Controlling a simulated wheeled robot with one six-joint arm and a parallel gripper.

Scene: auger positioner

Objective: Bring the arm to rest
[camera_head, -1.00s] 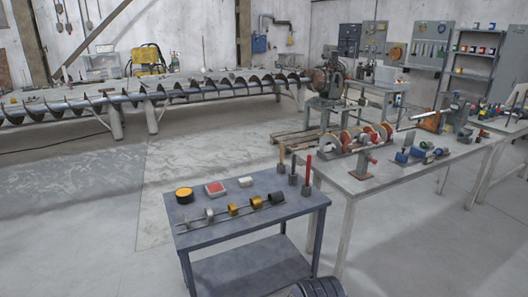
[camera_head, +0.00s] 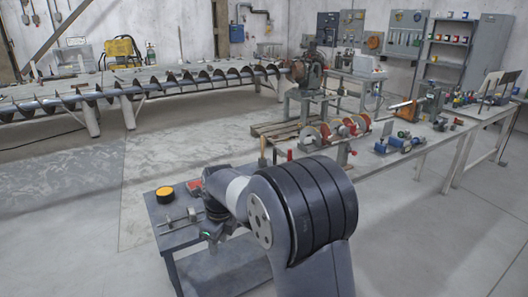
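My arm (camera_head: 300,210) now fills the lower middle of the head view, a grey link with dark ribbed bands at its bend. Its far end reaches left over the small blue-grey table (camera_head: 163,240). My gripper (camera_head: 210,236) seems to be the small dark part at that end, low over the table; its fingers are too small and partly hidden to read. A yellow-topped round tin (camera_head: 165,194) stands on the table left of it. A thin rod with metal rings (camera_head: 190,216) lies close beside it. The arm hides the table's right part.
A long workbench (camera_head: 410,157) with reels (camera_head: 335,130) and blue fixtures (camera_head: 402,143) runs behind and right of my arm. A long auger (camera_head: 150,85) lies on supports at the back left. Floor is clear left of the table and at the lower right.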

